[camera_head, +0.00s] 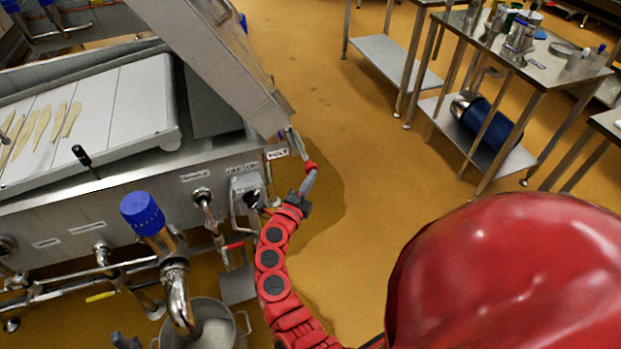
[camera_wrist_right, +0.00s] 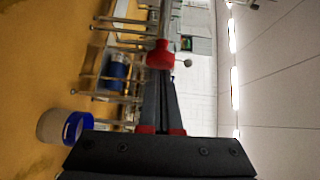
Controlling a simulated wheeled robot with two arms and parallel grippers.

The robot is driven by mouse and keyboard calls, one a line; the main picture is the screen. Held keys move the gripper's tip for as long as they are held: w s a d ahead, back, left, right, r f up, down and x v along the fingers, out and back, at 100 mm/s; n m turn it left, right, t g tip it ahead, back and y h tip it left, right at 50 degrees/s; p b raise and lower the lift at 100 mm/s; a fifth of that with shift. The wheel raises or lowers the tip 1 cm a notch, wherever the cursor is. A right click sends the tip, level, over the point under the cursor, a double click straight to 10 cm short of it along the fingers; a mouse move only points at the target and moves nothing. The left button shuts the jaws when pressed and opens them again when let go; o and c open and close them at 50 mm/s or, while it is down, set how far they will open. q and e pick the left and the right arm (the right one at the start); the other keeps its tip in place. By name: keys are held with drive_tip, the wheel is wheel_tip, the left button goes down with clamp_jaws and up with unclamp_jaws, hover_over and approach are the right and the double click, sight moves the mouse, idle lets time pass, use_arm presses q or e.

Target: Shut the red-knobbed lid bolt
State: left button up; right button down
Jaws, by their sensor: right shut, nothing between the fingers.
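The lid (camera_head: 205,50) of the steel machine stands raised and tilted at its right end. A grey bolt rod (camera_head: 297,143) runs down from the lid's lower corner to a red knob (camera_head: 311,166), beside a label that seems to read "BOLT". My right gripper (camera_head: 308,183) is shut and empty, its fingers pointing up at the knob. In the right wrist view the red knob (camera_wrist_right: 160,55) lies at the fingertips; whether they touch it I cannot tell. A dark piece (camera_head: 124,341) at the bottom edge may be my left gripper; too little of it shows.
A blue-capped pipe (camera_head: 142,213) rises left of my right arm, over a metal pot (camera_head: 242,330). The machine's front carries pipes, valves and a switch box (camera_head: 246,190). Steel tables (camera_head: 545,72) stand at the back right. The floor right of the lid is clear.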

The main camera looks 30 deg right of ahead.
sight(305, 159)
drive_tip(key=w+b, duration=0.1)
drive_tip(key=w, duration=0.2)
drive_tip(key=w+d, duration=0.1)
drive_tip(key=w, duration=0.2)
drive_tip(key=shift+d+r+b, duration=0.15)
drive_tip(key=shift+b, duration=0.2)
drive_tip(key=shift+r, duration=0.1)
